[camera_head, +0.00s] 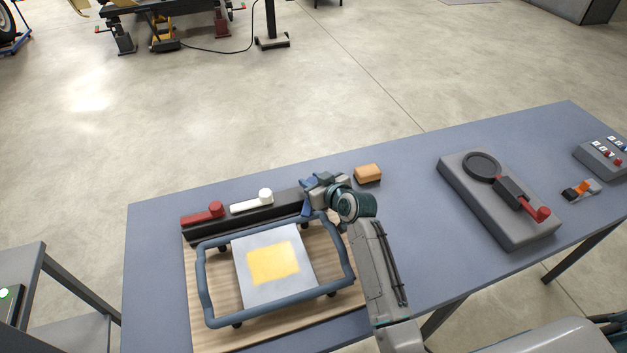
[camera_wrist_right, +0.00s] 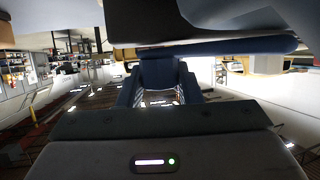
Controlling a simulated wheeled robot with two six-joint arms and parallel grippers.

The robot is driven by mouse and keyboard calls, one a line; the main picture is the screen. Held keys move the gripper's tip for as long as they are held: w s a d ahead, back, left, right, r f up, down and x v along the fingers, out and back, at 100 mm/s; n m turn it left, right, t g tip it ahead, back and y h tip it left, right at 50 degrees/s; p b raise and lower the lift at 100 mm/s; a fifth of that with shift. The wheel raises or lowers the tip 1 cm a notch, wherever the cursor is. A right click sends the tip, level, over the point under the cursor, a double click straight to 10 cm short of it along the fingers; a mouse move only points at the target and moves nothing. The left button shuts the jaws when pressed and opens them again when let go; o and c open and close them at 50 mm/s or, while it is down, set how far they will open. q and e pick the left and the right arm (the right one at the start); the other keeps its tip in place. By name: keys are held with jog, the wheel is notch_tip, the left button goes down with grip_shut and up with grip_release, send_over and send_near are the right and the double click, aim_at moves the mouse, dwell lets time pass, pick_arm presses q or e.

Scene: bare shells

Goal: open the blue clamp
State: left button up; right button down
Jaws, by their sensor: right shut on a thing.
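A black rail (camera_head: 247,217) on the bench carries a red clamp (camera_head: 204,213), a white clamp (camera_head: 252,202) and, at its right end, the blue clamp (camera_head: 307,209). The blue clamp is mostly hidden behind my right gripper (camera_head: 314,190) in the head view. The right gripper is shut on the blue clamp. In the right wrist view, a blue part (camera_wrist_right: 160,71) sits between the finger ends (camera_wrist_right: 160,92), below a wide dark blue bar. How far the clamp's lever is turned cannot be told. My left gripper is out of view.
A blue-framed tray with a yellow-patched plate (camera_head: 244,284) stands on a wooden board in front of the rail. An orange block (camera_head: 368,173) lies right of the gripper. A grey fixture with a red handle (camera_head: 499,200) stands further right. The bench between them is clear.

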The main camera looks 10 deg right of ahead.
jog(key=c, duration=1)
grip_release()
jog(key=shift+s, duration=0.1)
jog(key=shift+b+v, duration=1.35)
jog(key=shift+v, duration=4)
jog(key=shift+c, duration=0.3)
